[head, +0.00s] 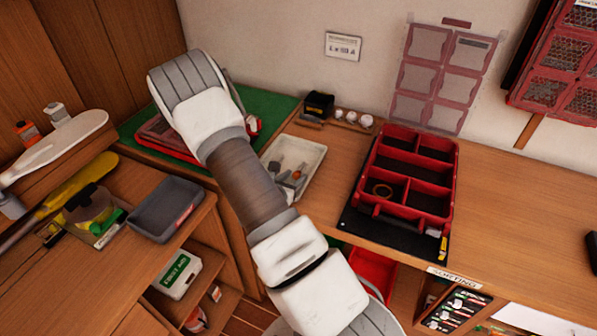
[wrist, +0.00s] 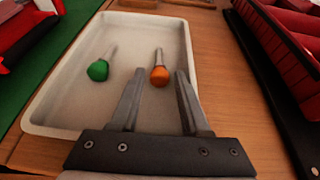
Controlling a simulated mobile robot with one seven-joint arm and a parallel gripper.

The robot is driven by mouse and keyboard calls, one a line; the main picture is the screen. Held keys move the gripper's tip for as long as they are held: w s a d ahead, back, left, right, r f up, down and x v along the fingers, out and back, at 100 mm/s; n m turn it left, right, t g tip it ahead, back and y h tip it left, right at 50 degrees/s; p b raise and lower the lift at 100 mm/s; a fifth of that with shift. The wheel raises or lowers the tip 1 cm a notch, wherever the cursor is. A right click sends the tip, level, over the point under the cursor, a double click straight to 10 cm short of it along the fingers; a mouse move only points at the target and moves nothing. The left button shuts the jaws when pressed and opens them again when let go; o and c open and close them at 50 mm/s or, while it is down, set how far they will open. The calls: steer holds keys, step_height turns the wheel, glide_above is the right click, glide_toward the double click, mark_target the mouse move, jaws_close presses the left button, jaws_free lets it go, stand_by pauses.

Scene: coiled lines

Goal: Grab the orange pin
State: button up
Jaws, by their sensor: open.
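The orange pin (wrist: 160,72) has a round orange head and a pale grey shaft pointing away from my gripper. It lies in a shallow off-white tray (wrist: 66,112). My gripper (wrist: 160,78) is open and empty, with its fingertips on either side of the orange head in the picture. I cannot tell how high they are above it. A green-headed pin (wrist: 99,69) lies in the tray to the left, outside the left finger. In the head view the tray (head: 318,160) is partly hidden by my arm, and my fingers cannot be made out clearly.
A red divided organiser (head: 405,180) stands on a black mat right of the tray; its side also shows in the wrist view (wrist: 285,50). A green mat (head: 272,108) with a red case lies to the left. Small items stand at the wall behind the tray.

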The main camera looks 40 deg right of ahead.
steer(key=shift+w+d+f, duration=0.2)
steer(key=shift+w+d, duration=0.05)
steer(key=shift+d, duration=0.1)
steer(key=shift+c, duration=0.2)
jaws_close()
steer(key=shift+r, duration=0.1)
